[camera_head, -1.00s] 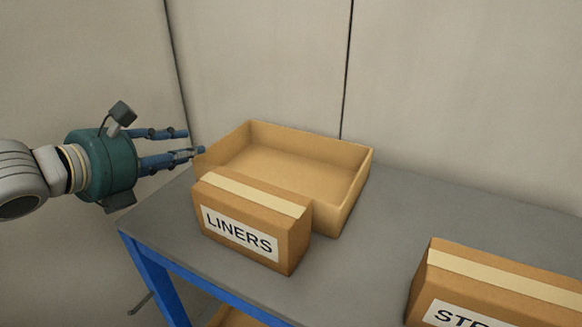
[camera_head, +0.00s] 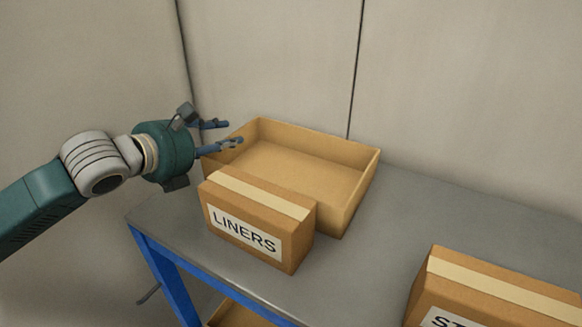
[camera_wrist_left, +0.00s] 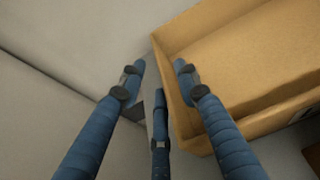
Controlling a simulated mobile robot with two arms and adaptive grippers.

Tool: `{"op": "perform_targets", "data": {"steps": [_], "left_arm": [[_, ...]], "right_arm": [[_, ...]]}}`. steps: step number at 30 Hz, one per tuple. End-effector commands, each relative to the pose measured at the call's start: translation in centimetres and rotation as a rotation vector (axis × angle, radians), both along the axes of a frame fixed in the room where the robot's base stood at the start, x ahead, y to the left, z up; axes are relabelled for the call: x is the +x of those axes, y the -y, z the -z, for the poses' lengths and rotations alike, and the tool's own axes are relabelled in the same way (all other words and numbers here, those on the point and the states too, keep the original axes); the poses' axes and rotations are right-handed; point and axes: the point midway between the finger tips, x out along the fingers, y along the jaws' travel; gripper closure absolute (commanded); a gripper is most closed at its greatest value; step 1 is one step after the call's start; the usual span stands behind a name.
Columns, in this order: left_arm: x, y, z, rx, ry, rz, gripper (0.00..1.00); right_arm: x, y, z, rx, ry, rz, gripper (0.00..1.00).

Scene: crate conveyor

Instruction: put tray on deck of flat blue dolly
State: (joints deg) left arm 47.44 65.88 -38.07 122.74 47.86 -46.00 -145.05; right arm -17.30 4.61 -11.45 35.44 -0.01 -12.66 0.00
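The tray (camera_head: 310,178) is an open, shallow brown cardboard box, empty, standing on a grey-topped table. My left gripper (camera_head: 232,133) is open at the tray's left wall, its fingers pointing right. One finger reaches over the wall. In the left wrist view, the fingers of my left gripper (camera_wrist_left: 158,66) are spread, with the corner of the tray (camera_wrist_left: 245,60) between and below them. The right finger is over the tray side and the left finger is outside it. I cannot tell whether any finger touches the wall. The blue dolly and my right gripper are not in view.
A taped box labelled LINERS (camera_head: 258,225) stands close in front of the tray. Another taped box (camera_head: 490,285) stands at the lower right. The table (camera_head: 385,220) has blue legs and free top between the boxes. A panelled wall (camera_head: 460,90) rises behind.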

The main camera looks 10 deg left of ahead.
Motion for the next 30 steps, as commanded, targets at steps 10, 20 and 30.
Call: {"op": "perform_targets", "data": {"steps": [10,20,30], "left_arm": [[2.4,1.1,1.0,0.001,-0.002,0.000,0.68],[2.4,1.1,1.0,0.001,-0.002,0.000,1.00],[2.4,1.1,0.8,0.000,0.000,0.000,1.00]], "right_arm": [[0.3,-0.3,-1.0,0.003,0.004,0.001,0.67],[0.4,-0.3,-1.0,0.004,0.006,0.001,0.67],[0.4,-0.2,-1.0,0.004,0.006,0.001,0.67]]}}
